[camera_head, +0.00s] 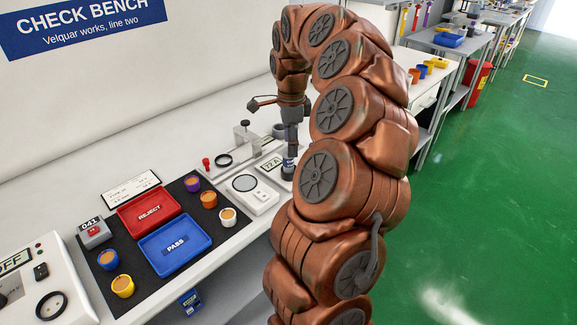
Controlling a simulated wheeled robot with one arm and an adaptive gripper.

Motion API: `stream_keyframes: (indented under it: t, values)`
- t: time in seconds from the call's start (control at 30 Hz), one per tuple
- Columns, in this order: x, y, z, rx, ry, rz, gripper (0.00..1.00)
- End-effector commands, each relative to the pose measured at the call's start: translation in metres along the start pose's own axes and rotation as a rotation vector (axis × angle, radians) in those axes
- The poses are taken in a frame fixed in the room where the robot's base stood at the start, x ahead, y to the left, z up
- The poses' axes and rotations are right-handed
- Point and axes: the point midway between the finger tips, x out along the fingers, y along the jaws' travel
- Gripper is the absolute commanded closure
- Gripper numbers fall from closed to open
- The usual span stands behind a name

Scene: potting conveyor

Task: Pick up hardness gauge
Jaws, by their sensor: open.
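A slim dark grey upright instrument with a blue and white band near its lower end, which looks like the hardness gauge (290,150), stands at the back of the bench. It is beside a pale unit with a display reading 72A (270,164). My gripper (281,104) is open above it, with one dark finger spread to the left. The gauge's top is close under the gripper's palm; I cannot tell whether they touch. My arm hides the gauge's right surroundings and part of the gripper.
A scale (244,183), a stand with a post (242,136) and a ring fixture are close left of the gauge. A red REJECT tray (133,228), a blue PASS tray (150,258) and several filled cups lie on a black mat (91,261).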

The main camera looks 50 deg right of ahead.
Motion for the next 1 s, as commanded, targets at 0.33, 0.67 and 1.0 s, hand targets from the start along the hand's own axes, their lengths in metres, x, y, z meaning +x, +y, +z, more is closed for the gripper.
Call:
stream_keyframes:
  t: [0.33, 0.67, 1.0]
  values:
    - [0.036, -0.002, 0.006, -0.003, -0.001, 0.002, 0.38]
    - [0.053, -0.003, 0.005, -0.001, -0.001, -0.002, 0.38]
    - [0.053, -0.003, 0.005, -0.001, -0.002, -0.002, 0.62]
